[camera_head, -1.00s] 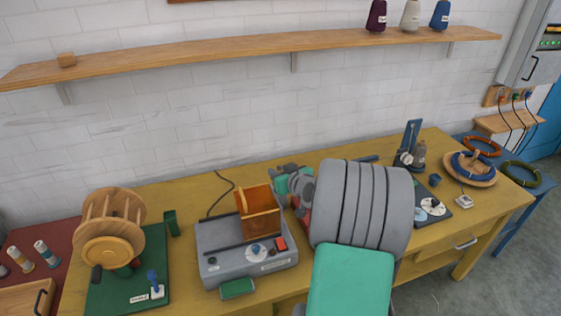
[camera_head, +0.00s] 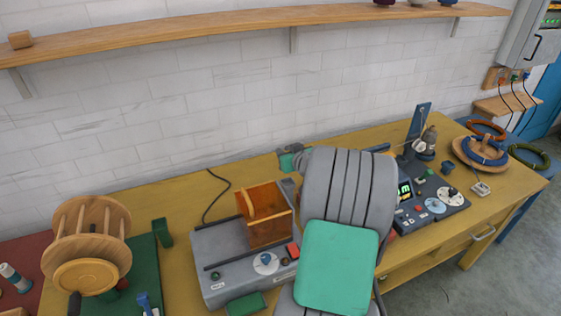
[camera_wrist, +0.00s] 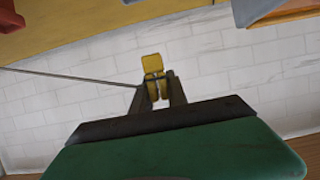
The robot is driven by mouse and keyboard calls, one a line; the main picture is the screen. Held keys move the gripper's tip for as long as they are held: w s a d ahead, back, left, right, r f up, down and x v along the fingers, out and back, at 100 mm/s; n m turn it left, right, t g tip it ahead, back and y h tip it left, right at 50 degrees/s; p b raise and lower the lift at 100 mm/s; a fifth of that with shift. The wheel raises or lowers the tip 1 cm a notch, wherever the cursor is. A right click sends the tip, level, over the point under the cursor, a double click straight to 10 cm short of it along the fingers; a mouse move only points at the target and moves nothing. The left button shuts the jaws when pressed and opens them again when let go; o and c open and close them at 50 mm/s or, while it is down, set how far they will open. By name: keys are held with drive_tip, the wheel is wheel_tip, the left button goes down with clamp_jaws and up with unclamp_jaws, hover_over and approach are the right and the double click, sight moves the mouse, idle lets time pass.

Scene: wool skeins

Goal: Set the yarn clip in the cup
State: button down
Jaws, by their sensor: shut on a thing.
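The yarn clip (camera_wrist: 153,64) is a small yellow piece in the wrist view. My gripper (camera_wrist: 157,90) is shut on it, with one dark finger on each side, and holds it up before the white wall. In the head view my arm hides the clip and the fingers. A small dark blue cup (camera_head: 447,167) stands at the right of the yellow bench, behind the dark device and left of the wooden ring stand. The clip is apart from the cup. No cup shows clearly in the wrist view.
The bench (camera_head: 180,192) also carries a grey machine with an orange-brown box (camera_head: 264,218), a wooden reel (camera_head: 90,232) on a green base, and a dark device (camera_head: 437,203) with dials. A tall blue post (camera_head: 417,131) stands near the cup. A shelf (camera_head: 200,28) runs above.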

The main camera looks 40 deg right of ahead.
wheel_tip(320, 180, down, 8)
drive_tip(key=b, duration=0.5)
drive_tip(key=shift+w+d+f, duration=0.15)
drive_tip(key=shift+w+d, duration=0.05)
drive_tip(key=shift+d, duration=0.05)
drive_tip(key=shift+s+a, duration=0.1)
drive_tip(key=shift+s, duration=0.05)
idle(0.4)
drive_tip(key=c, duration=1.2)
unclamp_jaws()
drive_tip(key=shift+c, duration=0.2)
